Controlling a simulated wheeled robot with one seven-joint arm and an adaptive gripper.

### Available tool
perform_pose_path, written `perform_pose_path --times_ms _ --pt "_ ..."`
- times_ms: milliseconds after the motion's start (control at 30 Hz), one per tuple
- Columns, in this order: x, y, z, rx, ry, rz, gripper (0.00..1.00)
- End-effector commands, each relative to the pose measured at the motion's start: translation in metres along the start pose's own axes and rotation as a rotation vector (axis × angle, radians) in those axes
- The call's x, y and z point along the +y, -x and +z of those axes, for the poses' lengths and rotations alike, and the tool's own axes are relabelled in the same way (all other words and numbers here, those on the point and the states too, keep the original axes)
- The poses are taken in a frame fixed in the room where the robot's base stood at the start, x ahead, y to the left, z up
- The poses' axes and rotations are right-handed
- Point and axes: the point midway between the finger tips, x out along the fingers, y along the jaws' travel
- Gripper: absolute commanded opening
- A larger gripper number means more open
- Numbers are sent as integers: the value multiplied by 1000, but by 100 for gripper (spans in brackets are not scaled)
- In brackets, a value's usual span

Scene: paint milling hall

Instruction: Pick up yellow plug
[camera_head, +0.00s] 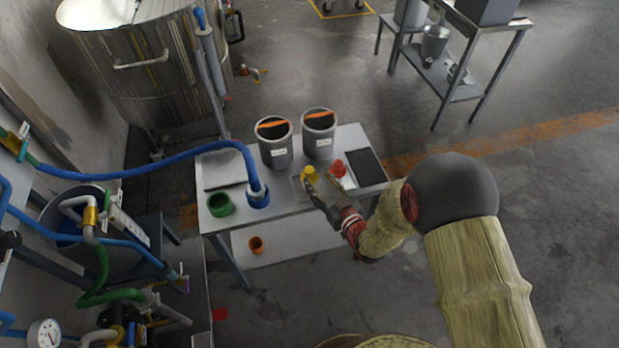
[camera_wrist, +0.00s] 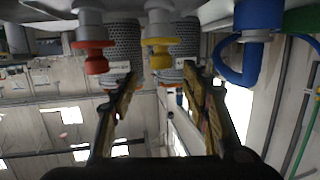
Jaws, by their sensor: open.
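The yellow plug (camera_head: 309,173) stands on the light table, left of the red plug (camera_head: 338,168). My gripper (camera_head: 322,184) is open and empty at the table's near edge, its fingers pointing towards the plugs. In the wrist view, which looks upside down, the yellow plug (camera_wrist: 158,52) shows beyond and between the two spread fingertips (camera_wrist: 162,76). The red plug (camera_wrist: 93,56) is to its left there, outside the fingers. I cannot tell whether either finger touches the yellow plug.
Two grey buckets (camera_head: 275,150) stand behind the plugs. A blue hose (camera_head: 150,160) ends in a blue fitting (camera_head: 258,194) on the table's left, beside a green cup (camera_head: 220,204). A dark pad (camera_head: 366,167) lies at right. An orange cup (camera_head: 256,245) sits on the lower shelf.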

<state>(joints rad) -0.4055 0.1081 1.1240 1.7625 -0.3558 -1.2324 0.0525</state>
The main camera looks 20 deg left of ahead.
Motion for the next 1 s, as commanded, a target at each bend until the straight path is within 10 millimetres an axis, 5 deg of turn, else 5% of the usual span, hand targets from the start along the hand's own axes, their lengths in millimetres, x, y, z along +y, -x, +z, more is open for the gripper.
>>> perform_pose_path --times_ms 600,867,1000 --pt "-2 -68 2 1 1 0 47" --pt "-2 -72 0 0 0 1 47" --pt "-2 -72 0 0 0 1 39"
